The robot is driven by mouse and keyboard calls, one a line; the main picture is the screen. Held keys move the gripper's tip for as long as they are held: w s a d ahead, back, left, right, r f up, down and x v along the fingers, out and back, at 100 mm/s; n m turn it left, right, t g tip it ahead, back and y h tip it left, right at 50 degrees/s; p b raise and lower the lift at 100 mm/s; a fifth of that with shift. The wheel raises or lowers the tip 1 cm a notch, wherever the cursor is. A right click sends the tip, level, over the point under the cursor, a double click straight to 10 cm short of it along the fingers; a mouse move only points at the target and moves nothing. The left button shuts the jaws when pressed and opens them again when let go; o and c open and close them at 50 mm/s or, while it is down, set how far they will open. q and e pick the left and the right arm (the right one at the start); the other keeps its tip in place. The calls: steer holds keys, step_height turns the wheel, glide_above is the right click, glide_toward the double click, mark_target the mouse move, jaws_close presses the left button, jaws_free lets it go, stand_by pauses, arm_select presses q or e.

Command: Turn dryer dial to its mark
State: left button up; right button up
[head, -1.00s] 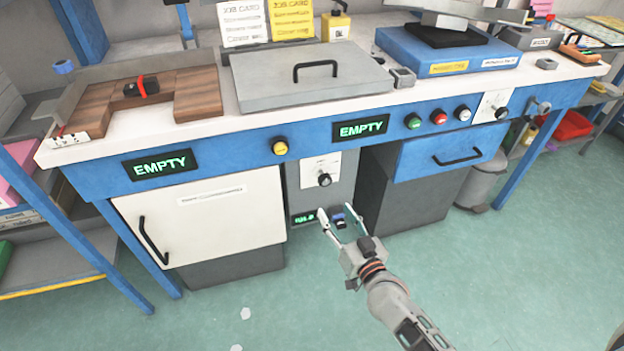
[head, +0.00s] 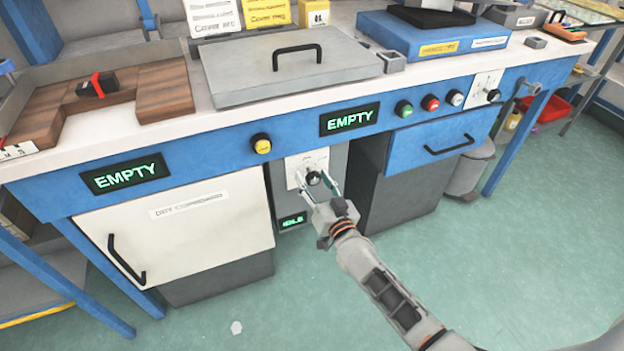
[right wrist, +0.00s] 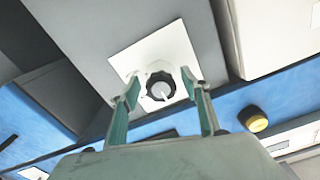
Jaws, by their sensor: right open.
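The dial (head: 313,178) is a round black knob on a white plate, on the grey panel under the bench. In the right wrist view the dial (right wrist: 160,87) shows a pale face with a white pointer line; I cannot make out a mark on the plate. My right gripper (head: 317,184) is open in front of the dial. In the wrist view the fingers of this gripper (right wrist: 160,84) stand on either side of the knob; I cannot tell whether they touch it. My left gripper is not in view.
A small green display (head: 293,221) sits below the dial. The white dry cupboard (head: 180,235) is to the left, a blue drawer (head: 447,145) to the right. A yellow button (head: 261,143) is on the blue bench front. A second dial (head: 493,95) is far right.

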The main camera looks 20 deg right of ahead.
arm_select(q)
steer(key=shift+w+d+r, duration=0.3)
arm_select(e)
steer(key=shift+w, duration=0.2)
steer(key=c, duration=1.2)
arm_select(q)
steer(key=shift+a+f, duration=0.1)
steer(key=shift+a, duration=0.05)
arm_select(e)
steer(key=shift+o, duration=0.2)
